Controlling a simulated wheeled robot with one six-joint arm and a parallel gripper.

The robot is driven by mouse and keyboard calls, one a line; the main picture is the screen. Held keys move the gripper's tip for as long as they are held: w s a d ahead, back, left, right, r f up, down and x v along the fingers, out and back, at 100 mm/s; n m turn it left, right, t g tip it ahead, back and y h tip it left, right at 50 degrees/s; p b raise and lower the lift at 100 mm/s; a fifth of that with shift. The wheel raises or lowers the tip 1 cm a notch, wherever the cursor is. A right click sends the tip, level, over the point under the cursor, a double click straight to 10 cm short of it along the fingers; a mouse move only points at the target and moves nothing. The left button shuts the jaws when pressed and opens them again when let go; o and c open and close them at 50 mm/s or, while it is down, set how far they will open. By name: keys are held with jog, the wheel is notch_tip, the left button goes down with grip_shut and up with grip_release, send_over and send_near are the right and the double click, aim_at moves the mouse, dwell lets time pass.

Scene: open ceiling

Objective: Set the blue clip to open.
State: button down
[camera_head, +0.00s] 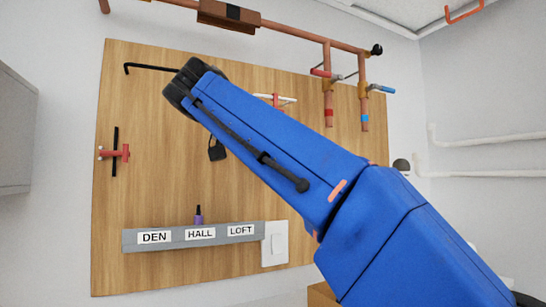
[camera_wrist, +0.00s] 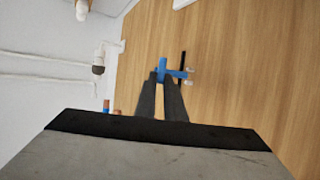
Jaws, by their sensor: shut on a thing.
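The blue clip (camera_wrist: 163,66) is on the wooden board in the wrist view, near a thin black strip (camera_wrist: 183,60). Its blue bar looks roughly crosswise to that strip. My gripper (camera_wrist: 162,79) has its two dark fingers closed on the near part of the clip. The fingertips hide some of it, and I cannot tell its exact setting. In the head view my blue arm hides both the clip and the fingers.
On the board (camera_head: 112,230) are a red clip (camera_head: 115,153), a black hook (camera_head: 150,68) and a grey shelf (camera_head: 180,247) labelled DEN, HALL, LOFT, holding a purple item (camera_head: 198,215). Copper pipes (camera_head: 290,33) with a red-handled and a blue-handled valve (camera_head: 382,89) run above.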

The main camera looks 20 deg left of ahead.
jog(key=shift+s+a+f+m+h, duration=0.2)
jog(key=shift+a+m+h, duration=0.1)
jog(key=shift+m+h, duration=0.2)
dwell(0.3)
jog(key=c, duration=1.8)
grip_release()
jog(key=shift+r, duration=0.1)
jog(key=shift+c, duration=0.2)
jog(key=shift+d+r, duration=0.1)
